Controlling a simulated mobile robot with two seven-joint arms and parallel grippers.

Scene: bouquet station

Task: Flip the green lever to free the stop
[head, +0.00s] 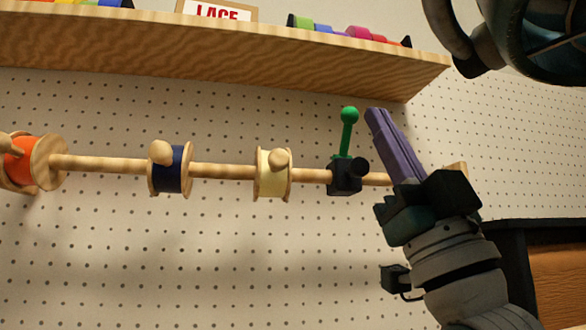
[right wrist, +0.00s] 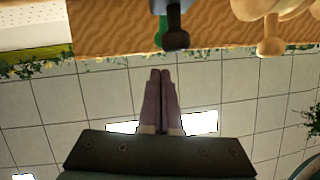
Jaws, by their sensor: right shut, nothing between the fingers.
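The green lever (head: 348,130) with a ball top stands nearly upright on the black stop (head: 345,176), which sits on the wooden rod (head: 225,170) near its right end. In the right wrist view a bit of the green lever (right wrist: 161,32) shows beside the dark stop (right wrist: 176,32). My right gripper (head: 373,113) has long purple fingers, pressed together and empty. Its tips are just right of the lever in the head view; I cannot tell whether they touch it. In the right wrist view the shut fingers (right wrist: 160,74) point toward the stop with a gap. My left gripper is not in view.
Spools in orange (head: 18,160), navy (head: 172,170) and cream (head: 270,174) hang on the rod left of the stop. A wooden shelf (head: 220,50) with a LACE sign (head: 217,12) runs above. A pegboard wall (head: 230,250) lies behind. Space below the rod is free.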

